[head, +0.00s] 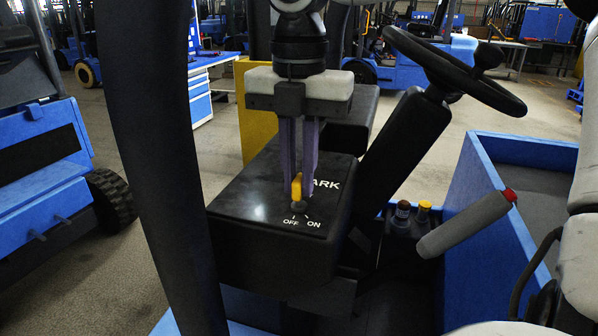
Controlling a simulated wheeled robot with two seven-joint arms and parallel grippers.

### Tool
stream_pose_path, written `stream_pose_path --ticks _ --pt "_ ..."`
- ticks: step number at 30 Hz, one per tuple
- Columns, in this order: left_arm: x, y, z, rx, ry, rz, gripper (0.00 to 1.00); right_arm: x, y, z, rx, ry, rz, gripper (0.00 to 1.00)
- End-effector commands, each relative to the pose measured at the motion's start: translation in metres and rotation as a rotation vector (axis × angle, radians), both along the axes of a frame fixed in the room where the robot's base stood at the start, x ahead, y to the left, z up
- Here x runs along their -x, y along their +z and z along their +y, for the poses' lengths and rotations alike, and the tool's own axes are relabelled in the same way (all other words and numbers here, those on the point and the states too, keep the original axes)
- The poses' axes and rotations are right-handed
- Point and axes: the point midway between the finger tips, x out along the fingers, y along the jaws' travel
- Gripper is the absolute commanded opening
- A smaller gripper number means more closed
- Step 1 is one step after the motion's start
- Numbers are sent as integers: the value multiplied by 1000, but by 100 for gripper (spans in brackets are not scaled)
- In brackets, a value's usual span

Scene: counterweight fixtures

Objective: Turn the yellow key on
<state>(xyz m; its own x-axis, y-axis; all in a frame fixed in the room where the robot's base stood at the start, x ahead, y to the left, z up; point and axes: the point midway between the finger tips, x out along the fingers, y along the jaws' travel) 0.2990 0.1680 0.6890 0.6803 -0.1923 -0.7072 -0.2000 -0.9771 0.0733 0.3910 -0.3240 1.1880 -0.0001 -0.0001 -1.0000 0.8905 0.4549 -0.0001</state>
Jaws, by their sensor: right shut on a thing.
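The yellow key (297,188) stands upright in the top of the black console (250,190), just above the printed words OFF and ON. The word ARK shows behind it, its start hidden by a finger. My right gripper (299,185) points straight down from above, its two purple fingers on either side of the key and closed on it. The fingers hide part of the key, and I cannot tell clearly whether it points to OFF or ON. My left gripper is not in view.
A black steering wheel (455,72) on a slanted column stands right of the console. A grey lever with a red button (466,222) juts up at the right. A thick dark post (150,150) crosses the left side. Blue forklifts stand beyond.

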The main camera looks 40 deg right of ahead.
Motion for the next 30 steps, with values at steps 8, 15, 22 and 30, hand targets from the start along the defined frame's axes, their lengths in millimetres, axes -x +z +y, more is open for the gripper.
stream_pose_path --ticks 8,15,22,30 --pt "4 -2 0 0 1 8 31 0 0 0 -2 -94 0 0" --pt "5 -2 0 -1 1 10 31 0 0 0 -3 -278 -1 0" --pt "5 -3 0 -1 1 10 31 0 1 0 -1 -476 -2 0" --pt "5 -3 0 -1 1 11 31 0 1 0 -2 -664 -1 0"
